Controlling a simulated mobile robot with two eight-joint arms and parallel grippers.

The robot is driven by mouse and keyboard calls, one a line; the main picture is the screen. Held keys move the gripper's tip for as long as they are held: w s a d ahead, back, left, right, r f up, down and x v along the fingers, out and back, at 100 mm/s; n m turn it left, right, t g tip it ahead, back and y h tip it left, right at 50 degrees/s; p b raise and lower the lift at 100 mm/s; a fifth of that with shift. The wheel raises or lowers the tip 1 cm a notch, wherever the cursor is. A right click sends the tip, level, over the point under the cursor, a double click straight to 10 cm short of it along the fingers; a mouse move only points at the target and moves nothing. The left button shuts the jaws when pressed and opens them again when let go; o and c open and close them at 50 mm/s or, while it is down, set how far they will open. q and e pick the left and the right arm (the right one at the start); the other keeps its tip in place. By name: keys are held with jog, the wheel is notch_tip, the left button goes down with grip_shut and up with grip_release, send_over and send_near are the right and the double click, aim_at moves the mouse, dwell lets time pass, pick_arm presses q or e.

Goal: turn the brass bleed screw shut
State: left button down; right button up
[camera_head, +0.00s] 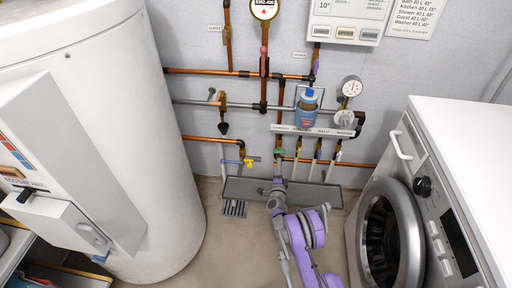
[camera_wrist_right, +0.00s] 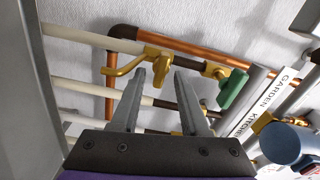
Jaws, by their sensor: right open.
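A small brass piece (camera_wrist_right: 158,60), which looks like the bleed screw, sits on a pale pipe just beyond my right fingertips in the right wrist view. A hooked brass spout (camera_wrist_right: 122,68) sticks out beside it. My right gripper (camera_wrist_right: 160,76) is open and empty, its two fingers pointing at the brass piece; I cannot tell whether they touch it. In the head view the right gripper (camera_head: 279,178) is low at the wall, below the green lever (camera_head: 279,152); the screw is too small to make out there. My left gripper is not in view.
The green lever (camera_wrist_right: 232,88) is close right of the fingers, with a labelled strip (camera_wrist_right: 265,100) beyond. Copper pipes (camera_head: 205,139) run along the wall. A white tank (camera_head: 130,130) stands left, a washing machine (camera_head: 455,130) right. The floor between them (camera_head: 235,255) is clear.

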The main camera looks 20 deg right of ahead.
jog(key=n, duration=0.8)
jog(key=r+n, duration=0.1)
jog(key=n, duration=0.3)
jog(key=shift+w+a, duration=0.2)
jog(key=shift+a, duration=0.1)
jog(key=n, duration=0.3)
jog(key=shift+w+a+n, duration=0.1)
jog(key=shift+a+n, duration=0.05)
jog(key=shift+n, duration=0.25)
jog(key=p+v, duration=0.3)
jog(key=v, duration=0.8)
jog(key=w+a+r+n+y+p, duration=0.1)
jog(key=a+r+y+p, duration=0.1)
jog(key=r, duration=0.7)
jog(key=w+a+r+n+y+p, duration=0.1)
jog(key=a+r, duration=0.4)
jog(key=r, duration=0.5)
jog(key=w+a+r+n+y+p, duration=0.1)
jog(key=a+r+y+p, duration=0.3)
jog(key=r, duration=0.5)
jog(key=shift+w+a+r+n+y+p, duration=0.2)
jog(key=shift+w+r+n+y+p, duration=0.15)
jog(key=shift+n, duration=0.55)
jog(key=shift+f, duration=0.25)
